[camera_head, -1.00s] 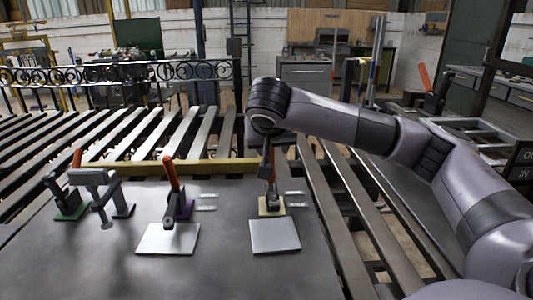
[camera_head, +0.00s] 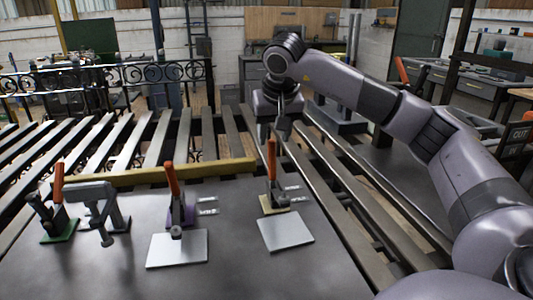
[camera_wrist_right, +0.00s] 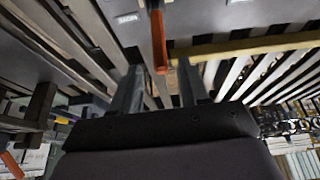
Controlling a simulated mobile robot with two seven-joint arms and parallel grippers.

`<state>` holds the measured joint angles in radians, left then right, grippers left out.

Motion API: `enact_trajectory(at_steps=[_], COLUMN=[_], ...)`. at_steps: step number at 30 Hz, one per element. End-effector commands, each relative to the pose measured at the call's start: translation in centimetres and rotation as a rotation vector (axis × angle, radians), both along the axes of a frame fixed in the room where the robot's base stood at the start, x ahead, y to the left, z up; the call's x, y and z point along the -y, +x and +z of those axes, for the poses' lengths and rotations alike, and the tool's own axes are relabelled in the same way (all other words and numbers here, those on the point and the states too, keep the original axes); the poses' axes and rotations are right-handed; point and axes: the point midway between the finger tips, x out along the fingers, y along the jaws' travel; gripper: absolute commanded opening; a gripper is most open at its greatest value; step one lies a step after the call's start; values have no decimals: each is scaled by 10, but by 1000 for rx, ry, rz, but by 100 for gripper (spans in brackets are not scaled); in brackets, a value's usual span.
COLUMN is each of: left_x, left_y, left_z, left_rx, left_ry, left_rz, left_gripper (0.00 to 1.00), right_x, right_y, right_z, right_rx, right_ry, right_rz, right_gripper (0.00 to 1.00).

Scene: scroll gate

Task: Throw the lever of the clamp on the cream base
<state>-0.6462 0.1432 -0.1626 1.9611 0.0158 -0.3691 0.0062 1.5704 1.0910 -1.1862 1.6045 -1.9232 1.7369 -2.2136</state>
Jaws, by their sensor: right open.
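The clamp on the cream base (camera_head: 268,205) stands at the right of the dark table, behind a pale plate. Its orange lever (camera_head: 271,160) points up, much like the levers of the other clamps. My right gripper (camera_head: 283,130) is open and empty, pointing down just behind and above the lever's tip. In the right wrist view the orange lever (camera_wrist_right: 159,45) hangs into the picture between the two spread fingers (camera_wrist_right: 160,88), its tip short of the palm. Contact with the fingers cannot be made out. My left gripper is not in view.
A purple-base clamp (camera_head: 173,190) with a pale plate (camera_head: 178,250) stands in the middle. A green-base clamp (camera_head: 60,228) and a grey C-shaped clamp (camera_head: 100,198) are at the left. A yellow bar (camera_head: 150,175) edges the table's back, before the slatted conveyor.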

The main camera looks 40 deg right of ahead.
Motion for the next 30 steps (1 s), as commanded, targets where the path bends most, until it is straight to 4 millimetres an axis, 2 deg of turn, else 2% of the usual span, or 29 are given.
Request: enact_trajectory(at_steps=[7,21,30], left_x=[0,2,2], left_y=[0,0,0], left_z=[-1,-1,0], left_rx=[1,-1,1], left_ry=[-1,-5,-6], left_rz=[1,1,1], left_gripper=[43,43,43], right_x=[3,14,15], right_y=[0,20,22], right_z=[-1,-58,-64], right_rx=[-10,-10,-9], right_ry=[26,25,25], right_rz=[13,13,13], right_gripper=[45,45,45])
